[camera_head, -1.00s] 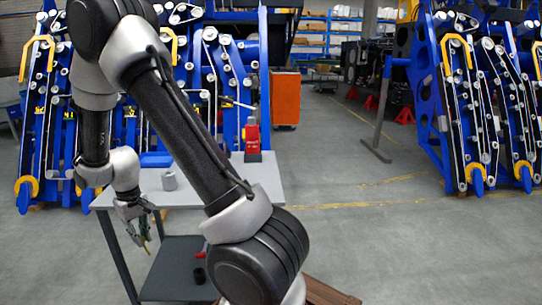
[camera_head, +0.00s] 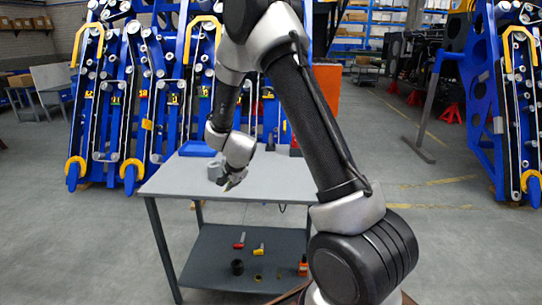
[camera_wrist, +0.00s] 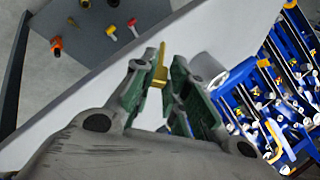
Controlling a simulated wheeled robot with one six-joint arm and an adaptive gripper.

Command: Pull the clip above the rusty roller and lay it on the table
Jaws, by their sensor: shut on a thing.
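My gripper (camera_head: 236,181) is over the grey table (camera_head: 285,185), near its left half. In the wrist view my gripper (camera_wrist: 165,82) is shut on a small yellow clip (camera_wrist: 161,58), which sticks out past the fingertips. In the head view the clip is too small to make out. I cannot tell the exact gap between clip and tabletop. I cannot pick out the rusty roller in these views.
The lower shelf (camera_head: 215,260) holds a red-handled tool (camera_head: 239,241), a black cup (camera_head: 237,267) and an orange bottle (camera_head: 303,265). The front tabletop is clear.

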